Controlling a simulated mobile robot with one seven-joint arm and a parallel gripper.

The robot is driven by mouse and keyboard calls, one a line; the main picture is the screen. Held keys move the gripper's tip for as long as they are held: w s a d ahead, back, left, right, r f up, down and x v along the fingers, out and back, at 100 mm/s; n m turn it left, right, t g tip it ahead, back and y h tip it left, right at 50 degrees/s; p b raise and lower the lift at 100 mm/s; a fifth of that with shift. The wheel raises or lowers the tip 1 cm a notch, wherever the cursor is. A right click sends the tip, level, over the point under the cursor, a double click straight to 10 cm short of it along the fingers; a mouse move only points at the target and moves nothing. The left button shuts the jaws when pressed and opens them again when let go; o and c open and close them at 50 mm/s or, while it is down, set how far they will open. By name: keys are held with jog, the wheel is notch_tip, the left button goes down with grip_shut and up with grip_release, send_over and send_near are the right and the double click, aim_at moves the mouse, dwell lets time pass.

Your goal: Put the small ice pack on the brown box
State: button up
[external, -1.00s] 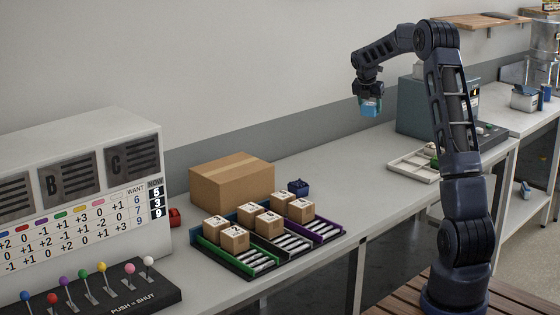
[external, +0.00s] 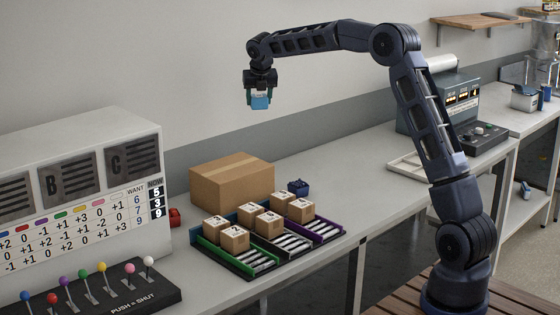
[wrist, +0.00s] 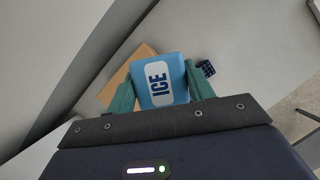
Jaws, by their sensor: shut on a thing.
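The small ice pack is light blue with a white "ICE" label in the wrist view (wrist: 172,66); it also shows in the external view (external: 261,102). My gripper (external: 260,97) is shut on it, with a green finger on each side, and holds it in the air. The brown box (external: 226,186) is a closed, taped cardboard box on the bench against the wall. My gripper is well above the box, near its right end in the external view. In the wrist view the box (wrist: 112,88) is partly hidden behind the ice pack and a finger.
A rack (external: 241,272) with several small numbered cartons stands in front of the box. A dark blue cube (external: 298,187) sits to the box's right. A panel with levers (external: 80,195) is at left. A pale tray (external: 404,162) is farther right. The bench between is clear.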

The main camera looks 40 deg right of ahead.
jog(key=r+n, duration=0.2)
send_over(230, 165)
jog(key=s, duration=0.1)
jog(key=shift+t+y, duration=0.3)
jog(key=f, duration=2)
jog(key=shift+s+a, duration=0.15)
jog(key=shift+a, duration=0.15)
jog(key=shift+f, duration=0.1)
jog(key=o, duration=1)
